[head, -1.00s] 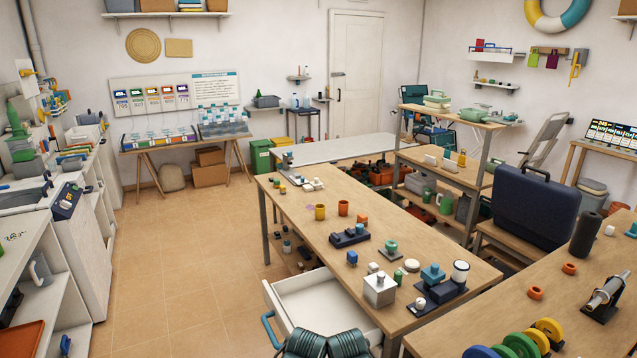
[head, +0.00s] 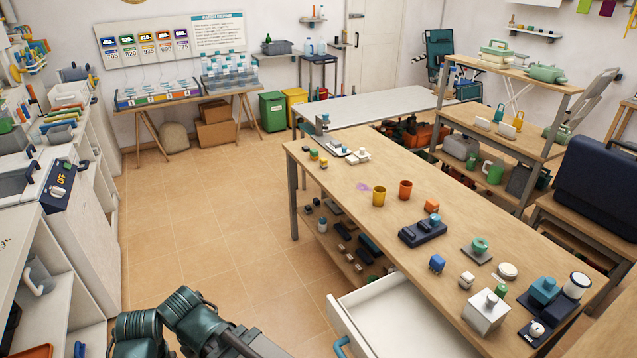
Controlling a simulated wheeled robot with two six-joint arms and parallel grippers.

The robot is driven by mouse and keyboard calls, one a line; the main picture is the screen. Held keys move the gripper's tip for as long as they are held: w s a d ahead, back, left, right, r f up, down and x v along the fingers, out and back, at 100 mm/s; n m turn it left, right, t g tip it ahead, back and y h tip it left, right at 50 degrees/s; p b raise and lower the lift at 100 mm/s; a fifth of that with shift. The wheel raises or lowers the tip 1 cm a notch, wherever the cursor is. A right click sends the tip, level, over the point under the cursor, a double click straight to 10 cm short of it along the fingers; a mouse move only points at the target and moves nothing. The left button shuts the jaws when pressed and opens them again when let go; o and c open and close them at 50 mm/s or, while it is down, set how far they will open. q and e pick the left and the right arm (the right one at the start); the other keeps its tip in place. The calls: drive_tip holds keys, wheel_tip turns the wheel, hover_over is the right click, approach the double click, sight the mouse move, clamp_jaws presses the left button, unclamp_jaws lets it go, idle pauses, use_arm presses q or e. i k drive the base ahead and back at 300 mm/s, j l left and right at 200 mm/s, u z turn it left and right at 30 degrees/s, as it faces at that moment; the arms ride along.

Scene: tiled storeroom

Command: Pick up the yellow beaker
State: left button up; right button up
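The yellow beaker (head: 379,197) stands upright on the long wooden table (head: 335,181), toward its left side and past the table's middle. An orange-red beaker (head: 405,190) stands just to its right, a small gap apart. A faint purple patch lies on the tabletop to its left. Nothing touches the yellow beaker. Dark green links of my arm show at the bottom left of the head view, well short of the table. Neither gripper's fingers can be seen.
A white drawer (head: 400,318) stands open from the table's near left side. A dark blue block tray (head: 422,232), an orange block (head: 432,206) and several small items sit nearer on the table. The tiled floor (head: 220,235) left of the table is clear.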

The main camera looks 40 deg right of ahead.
sight(379, 197)
drive_tip(key=i+z, duration=0.15)
drive_tip(key=i, duration=0.5)
drive_tip(key=i+j+z, duration=0.15)
drive_tip(key=i, duration=0.5)
drive_tip(key=i+z, duration=0.25)
drive_tip(key=z, duration=0.15)
drive_tip(key=i+z, duration=0.2)
drive_tip(key=z, duration=0.2)
drive_tip(key=i+j+z, duration=0.2)
drive_tip(key=z, duration=0.2)
drive_tip(key=i+j+z, duration=0.15)
drive_tip(key=z, duration=0.25)
drive_tip(key=i+j+z, duration=0.1)
drive_tip(key=i+z, duration=0.15)
drive_tip(key=z, duration=0.2)
drive_tip(key=i+j+z, duration=0.15)
drive_tip(key=z, duration=0.35)
drive_tip(key=i+j+z, duration=0.25)
drive_tip(key=z, duration=0.2)
drive_tip(key=i+j+z, duration=0.15)
drive_tip(key=j+z, duration=0.15)
drive_tip(key=z, duration=0.15)
